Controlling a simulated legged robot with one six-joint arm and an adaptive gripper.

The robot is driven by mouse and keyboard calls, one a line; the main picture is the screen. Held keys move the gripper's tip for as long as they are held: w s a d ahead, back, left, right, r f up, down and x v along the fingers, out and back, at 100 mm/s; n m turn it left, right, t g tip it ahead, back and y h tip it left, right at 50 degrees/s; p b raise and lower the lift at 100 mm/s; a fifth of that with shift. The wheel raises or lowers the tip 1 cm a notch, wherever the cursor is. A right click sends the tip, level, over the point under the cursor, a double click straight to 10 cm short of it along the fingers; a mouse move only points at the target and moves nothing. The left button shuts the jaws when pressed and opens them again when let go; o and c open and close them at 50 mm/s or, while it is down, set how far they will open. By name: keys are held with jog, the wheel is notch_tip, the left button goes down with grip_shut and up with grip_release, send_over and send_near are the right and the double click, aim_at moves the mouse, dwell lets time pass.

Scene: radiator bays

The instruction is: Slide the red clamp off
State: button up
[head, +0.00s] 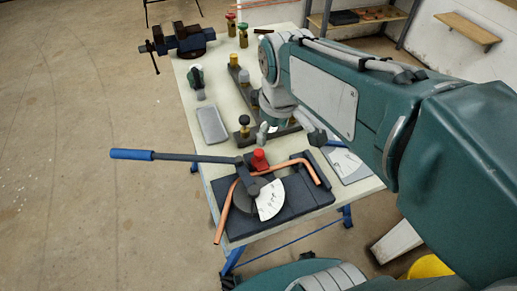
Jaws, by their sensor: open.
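A red clamp (260,159) sits upright on the dark pipe bender (306,207), beside the bender's round grey former. A bent copper pipe (227,212) lies in the bender and runs around toward the right. The bender's long lever with a blue handle (132,154) points left, out past the table edge. My gripper (283,134) hangs above the table just behind and to the right of the red clamp, apart from it. It is open and looks empty. My arm hides part of the table behind it.
The pale workbench (218,176) carries a grey tray (211,125), a blue vise (187,40) at the far end and several valve fittings near the arm. A flat plate (345,164) lies right of the bender. Open floor is on the left.

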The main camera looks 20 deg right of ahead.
aim_at(259, 151)
jog(key=w+a+f+n+g, duration=0.1)
jog(key=w+f+n+g, duration=0.1)
jog(key=w+f+n, duration=0.35)
jog(key=shift+m, duration=0.75)
jog(key=f, duration=0.6)
jog(key=w+f, duration=0.1)
jog(key=f, duration=0.2)
jog(key=shift+a+f, duration=0.1)
jog(key=shift+c, duration=0.4)
